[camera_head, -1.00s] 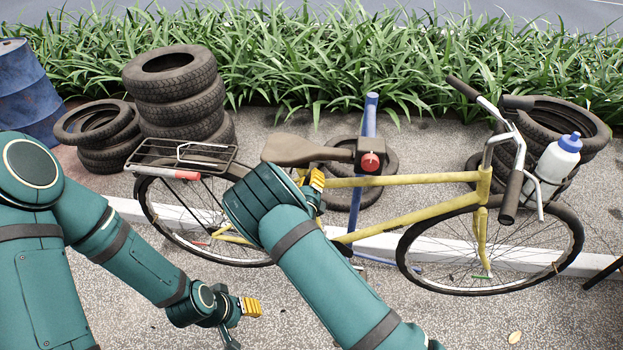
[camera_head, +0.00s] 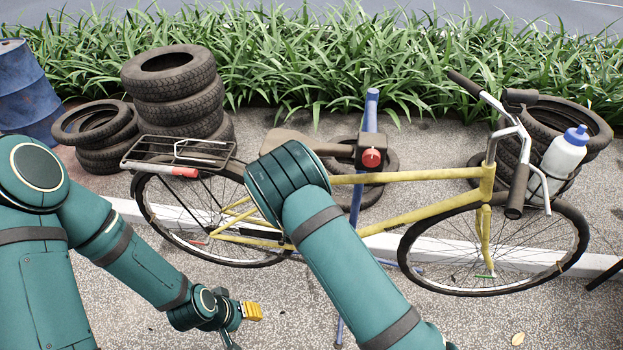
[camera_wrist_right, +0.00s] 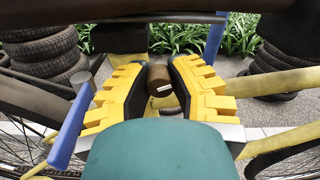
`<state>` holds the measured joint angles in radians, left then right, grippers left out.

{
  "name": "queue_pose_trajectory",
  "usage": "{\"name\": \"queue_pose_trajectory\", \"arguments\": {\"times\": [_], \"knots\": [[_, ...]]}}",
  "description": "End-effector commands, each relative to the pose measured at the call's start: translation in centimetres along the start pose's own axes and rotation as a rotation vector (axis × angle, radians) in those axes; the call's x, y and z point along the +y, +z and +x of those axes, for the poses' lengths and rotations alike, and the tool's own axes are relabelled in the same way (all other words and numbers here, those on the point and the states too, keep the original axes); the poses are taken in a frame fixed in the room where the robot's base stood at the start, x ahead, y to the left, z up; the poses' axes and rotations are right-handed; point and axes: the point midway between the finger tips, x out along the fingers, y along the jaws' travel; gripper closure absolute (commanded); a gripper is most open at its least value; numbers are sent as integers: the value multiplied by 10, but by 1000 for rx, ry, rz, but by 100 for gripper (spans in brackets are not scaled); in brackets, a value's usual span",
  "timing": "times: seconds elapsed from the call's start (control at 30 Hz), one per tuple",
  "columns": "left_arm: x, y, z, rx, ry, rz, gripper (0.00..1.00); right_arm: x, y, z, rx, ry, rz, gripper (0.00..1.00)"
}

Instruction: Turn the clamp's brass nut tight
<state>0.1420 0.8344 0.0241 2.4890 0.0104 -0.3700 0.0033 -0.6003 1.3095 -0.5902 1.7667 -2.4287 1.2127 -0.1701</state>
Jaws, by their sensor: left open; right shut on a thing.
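My right gripper (camera_wrist_right: 160,78) is shut on a short brown cylinder, which looks like the clamp's brass nut (camera_wrist_right: 160,82); a small pale mark shows on its near side. Yellow ribbed fingers lie to its left and right. In the head view my right wrist covers the right fingers and the nut, in front of the bicycle's seat area. My left gripper (camera_head: 251,311) is open and empty, low at the left, away from the bicycle (camera_head: 410,215). The rest of the clamp cannot be made out clearly.
A blue stand (camera_head: 371,110) with a dark head and red knob (camera_head: 371,158) rises beside the saddle (camera_head: 325,148). Stacked tyres (camera_head: 180,105) and a blue barrel (camera_head: 25,90) stand at the left. A white bottle (camera_head: 560,160) is by the handlebar. The front pavement is largely clear.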

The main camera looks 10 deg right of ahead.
Motion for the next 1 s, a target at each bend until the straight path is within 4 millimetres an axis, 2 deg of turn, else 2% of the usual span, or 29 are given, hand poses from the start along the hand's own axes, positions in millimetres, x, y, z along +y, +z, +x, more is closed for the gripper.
{"name": "queue_pose_trajectory", "arguments": {"times": [0.5, 0.73, 1.0], "knots": [[-14, 7, 43, -4, -7, 2, 55, -1, 0, 1, -9, -1, 456, 100], [-19, 13, 54, -18, -5, 6, 55, -1, 1, 1, -8, -1, 583, 100], [-21, 17, 59, -25, -4, 8, 55, -2, 2, 1, -8, -1, 651, 100]]}}
